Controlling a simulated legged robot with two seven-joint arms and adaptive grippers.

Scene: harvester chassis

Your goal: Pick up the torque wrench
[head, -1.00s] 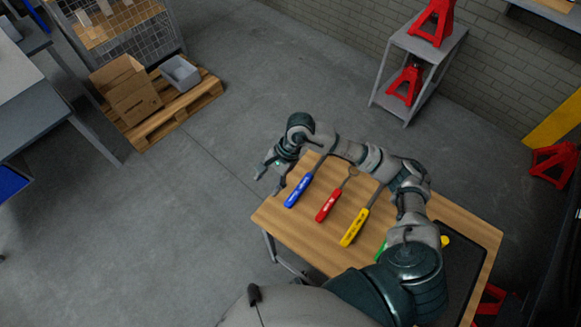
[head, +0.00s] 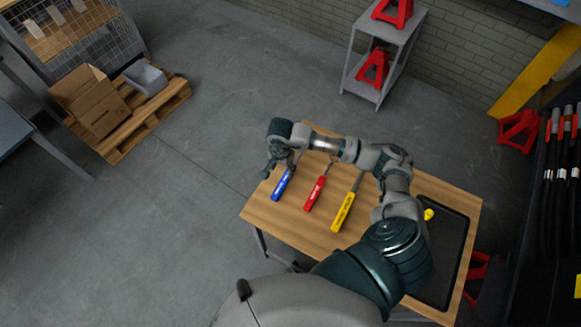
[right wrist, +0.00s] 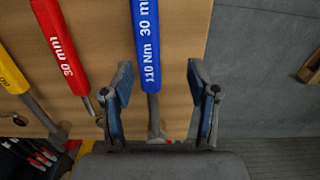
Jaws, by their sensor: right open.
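The torque wrench (head: 283,184) has a blue handle and lies on the wooden table at its left end. In the right wrist view its blue handle (right wrist: 147,45) reads "110 Nm 30 mm", and its grey shaft runs between my fingers. My right gripper (head: 277,163) points down at the shaft end of the wrench. It also shows in the right wrist view (right wrist: 161,105), open, one finger on each side of the shaft and not closed on it. The height of the fingers above the table is unclear. My left gripper is not in view.
A red-handled tool (head: 314,194) and a yellow-handled tool (head: 343,212) lie right of the wrench on the table (head: 287,225). A black tray (head: 445,235) lies at the table's right end. A pallet (head: 140,125) with boxes stands on the floor far left.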

